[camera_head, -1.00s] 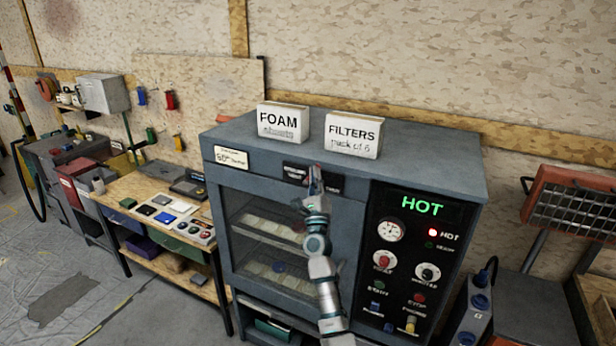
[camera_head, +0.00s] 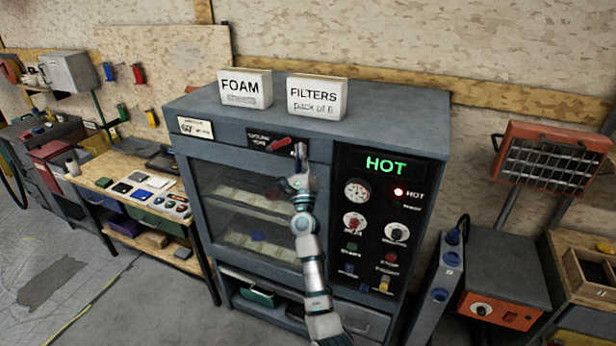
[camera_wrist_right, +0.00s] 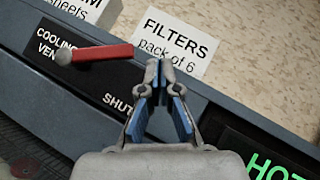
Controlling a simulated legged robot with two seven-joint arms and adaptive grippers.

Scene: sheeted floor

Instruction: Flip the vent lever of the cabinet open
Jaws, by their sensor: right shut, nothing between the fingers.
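The grey cabinet (camera_head: 330,130) stands in front of me with a lit HOT panel. Its vent lever (camera_head: 279,144) is a red bar on a black plate lettered COOLING VENT on the top front strip. In the wrist view the lever (camera_wrist_right: 100,53) slants upward from the plate's line, its round pivot at the left end. The word SHUT (camera_wrist_right: 118,101) shows lower on the plate. My right gripper (camera_head: 299,150) is shut and empty, just right of the lever's free end. Its tips (camera_wrist_right: 157,66) look apart from the bar; depth is unclear. My left gripper is out of view.
A FOAM box (camera_head: 245,88) and a FILTERS box (camera_head: 317,97) stand on the cabinet top, close behind the lever. Knobs and buttons fill the control panel (camera_head: 377,215). A workbench (camera_head: 130,185) is at left and a heater lamp (camera_head: 552,158) at right.

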